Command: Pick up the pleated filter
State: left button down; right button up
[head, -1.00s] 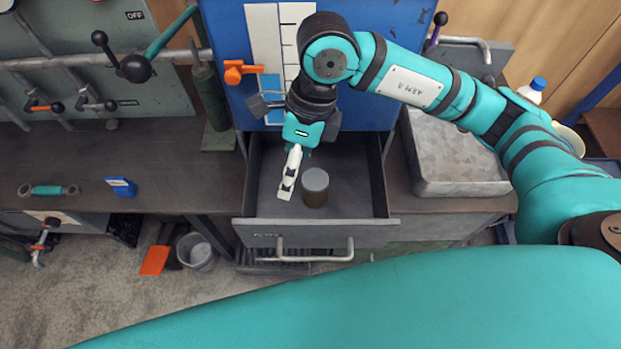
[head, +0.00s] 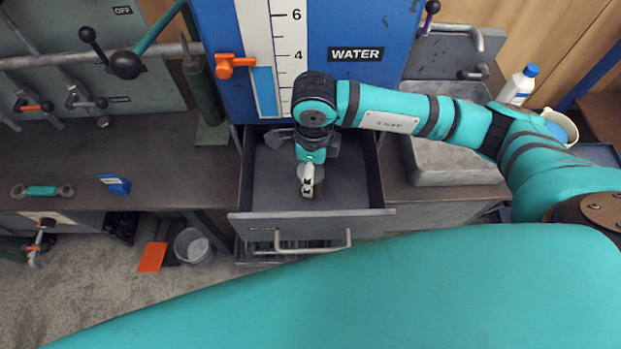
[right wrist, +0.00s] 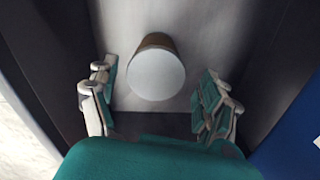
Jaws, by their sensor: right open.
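The pleated filter (head: 319,174) is a short upright cylinder with a pale grey top and brown side. It stands in the open drawer (head: 345,196) and is partly hidden behind my gripper in the head view. In the right wrist view the filter (right wrist: 156,72) shows its round top between the two finger lines, with a gap on each side. My right gripper (head: 307,184) is open and points down over the filter. No contact with it shows. My left gripper is not in view.
The drawer walls stand close around the gripper. Behind is a blue tank (head: 355,25) with a scale and an orange valve handle (head: 232,65). A grey metal tray (head: 455,172) lies to the right. A blue block (head: 115,184) and a wrench (head: 43,191) lie on the left bench.

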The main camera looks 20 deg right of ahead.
jog(key=f, duration=0.5)
jog(key=shift+s+a+p, duration=0.1)
jog(key=shift+a+p, duration=0.2)
jog(key=c, duration=1.3)
jog(key=shift+r, duration=0.1)
